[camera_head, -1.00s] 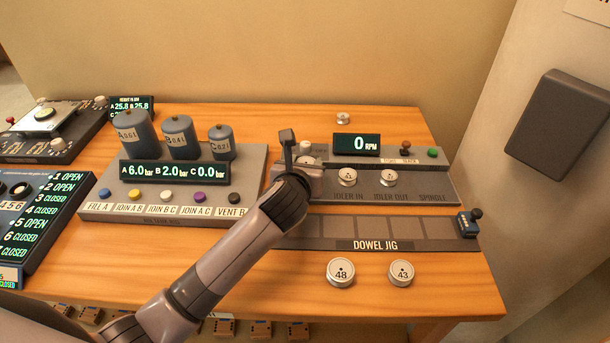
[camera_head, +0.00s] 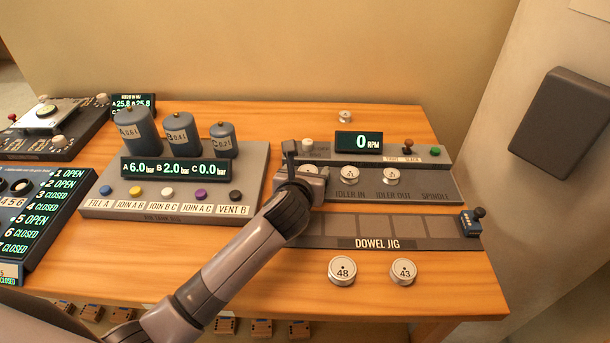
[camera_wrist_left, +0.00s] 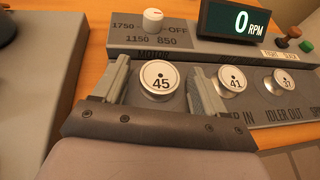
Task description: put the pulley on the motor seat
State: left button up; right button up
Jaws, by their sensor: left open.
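The pulley marked 45 (camera_wrist_left: 160,82) is a round silver disc with a dark centre. It sits at the left end of the grey pulley strip (camera_head: 435,187), in the row with the idler positions. Finger contact cannot be made out. In the head view the gripper partly covers this pulley. My right gripper is out of view.
Pulley 41 (camera_wrist_left: 232,80) stands at IDLER IN, close beside my right finger, and pulley 37 (camera_wrist_left: 285,80) at IDLER OUT. SPINDLE looks empty. Pulleys 48 (camera_head: 342,270) and 43 (camera_head: 403,271) lie in front of the dowel jig (camera_head: 430,231). A knob (camera_wrist_left: 153,20) stands behind.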

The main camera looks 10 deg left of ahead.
pick_arm(q)
jog(key=p+v, duration=0.1)
jog(key=v, duration=1.1)
jog(key=shift+r, duration=0.15)
